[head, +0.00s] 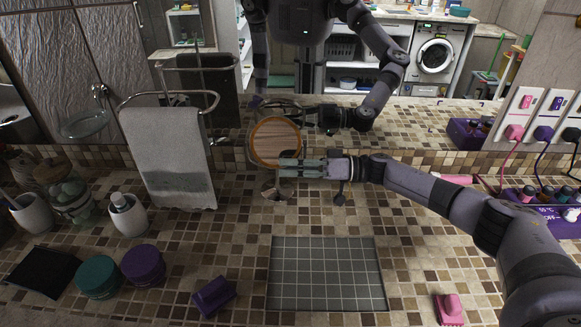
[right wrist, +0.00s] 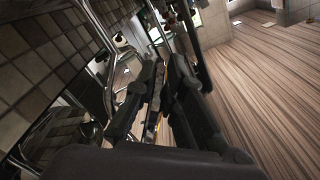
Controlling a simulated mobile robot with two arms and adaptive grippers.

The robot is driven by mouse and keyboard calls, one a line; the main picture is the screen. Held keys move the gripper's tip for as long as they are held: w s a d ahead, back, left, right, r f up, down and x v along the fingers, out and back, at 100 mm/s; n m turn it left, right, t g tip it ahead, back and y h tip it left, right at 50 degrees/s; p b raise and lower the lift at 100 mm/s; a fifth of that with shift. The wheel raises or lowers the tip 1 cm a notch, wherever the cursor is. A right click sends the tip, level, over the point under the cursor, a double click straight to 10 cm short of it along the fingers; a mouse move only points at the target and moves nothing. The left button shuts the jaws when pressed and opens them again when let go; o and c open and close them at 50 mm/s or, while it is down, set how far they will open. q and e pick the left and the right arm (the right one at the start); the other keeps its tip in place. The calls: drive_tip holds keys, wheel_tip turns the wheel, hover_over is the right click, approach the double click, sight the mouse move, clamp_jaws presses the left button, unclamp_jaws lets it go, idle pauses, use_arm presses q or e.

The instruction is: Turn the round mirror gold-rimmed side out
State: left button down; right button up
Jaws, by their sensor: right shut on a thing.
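The round mirror (head: 276,142) stands on the tiled counter against the wall mirror in the head view. The face turned to me has a gold-orange rim and shows brown, wood-like stripes. A small foot (head: 272,191) shows below it. My right gripper (head: 290,168) reaches in from the right and is shut on the mirror's lower right edge. In the right wrist view its dark fingers (right wrist: 165,80) are close together, and what lies between them is hard to make out. My left gripper is not directly in view.
A grey towel (head: 168,155) hangs on a chrome rail left of the mirror. A gridded grey mat (head: 326,275) lies in front. Cups, purple and teal jars (head: 98,277) stand at left. Plugs with cords and a purple bottle holder (head: 538,198) are at right.

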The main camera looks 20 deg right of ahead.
clamp_jaws()
drive_tip(key=shift+w+d+f+n+b, duration=0.1)
drive_tip(key=shift+w+f+n+b, duration=0.2)
drive_tip(key=shift+n+b, duration=0.35)
drive_tip(key=shift+o, duration=2.3)
unclamp_jaws()
drive_tip(key=shift+o, duration=0.7)
drive_tip(key=shift+s+r, duration=0.1)
drive_tip(key=shift+r, duration=0.05)
